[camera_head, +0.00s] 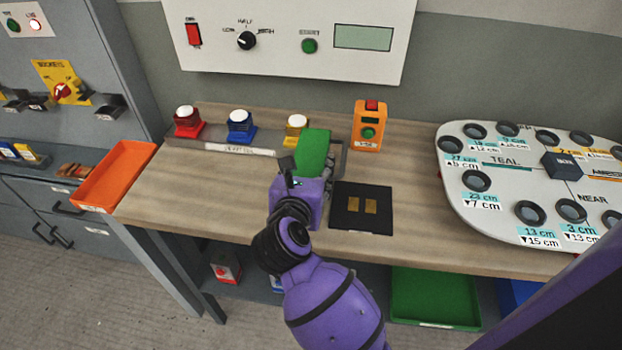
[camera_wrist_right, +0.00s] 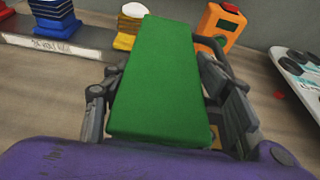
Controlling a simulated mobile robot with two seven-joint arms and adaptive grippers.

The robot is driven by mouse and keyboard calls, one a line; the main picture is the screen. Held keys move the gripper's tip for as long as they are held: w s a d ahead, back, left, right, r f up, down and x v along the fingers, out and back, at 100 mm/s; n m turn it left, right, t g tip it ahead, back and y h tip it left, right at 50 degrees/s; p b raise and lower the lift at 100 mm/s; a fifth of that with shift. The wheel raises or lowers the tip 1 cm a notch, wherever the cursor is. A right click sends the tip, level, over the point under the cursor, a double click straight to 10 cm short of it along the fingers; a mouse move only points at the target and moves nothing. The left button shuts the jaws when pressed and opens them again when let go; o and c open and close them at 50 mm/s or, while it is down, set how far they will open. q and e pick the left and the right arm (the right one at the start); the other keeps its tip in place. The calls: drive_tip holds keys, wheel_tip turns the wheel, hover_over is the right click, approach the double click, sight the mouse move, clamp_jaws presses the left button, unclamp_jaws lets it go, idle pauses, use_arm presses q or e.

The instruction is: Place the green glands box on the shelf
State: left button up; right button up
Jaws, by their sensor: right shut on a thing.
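The green box (camera_head: 313,152) is a plain block held above the wooden bench, near the yellow button block. It fills the middle of the right wrist view (camera_wrist_right: 160,80), tilted, with no label visible. My right gripper (camera_head: 308,178) is shut on it, with a dark finger on either side of the box in the wrist view. Under the bench, a lower shelf (camera_head: 252,287) partly shows, holding a red-and-white box and trays. My left gripper is not in view.
An orange control box (camera_head: 368,128), black pad (camera_head: 361,208) and white holed board (camera_head: 520,235) are nearby. An orange tray (camera_head: 118,172) sits left; a green tray (camera_head: 435,297) lies below.

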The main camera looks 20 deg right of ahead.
drive_tip(key=shift+d+f, duration=0.2)
drive_tip(key=shift+f, duration=1.5)
drive_tip(key=shift+f, duration=0.1)
drive_tip(key=o, duration=1)
drive_tip(key=shift+f, duration=0.2)
drive_tip(key=o, duration=0.4)
drive_tip(key=shift+r, duration=0.1)
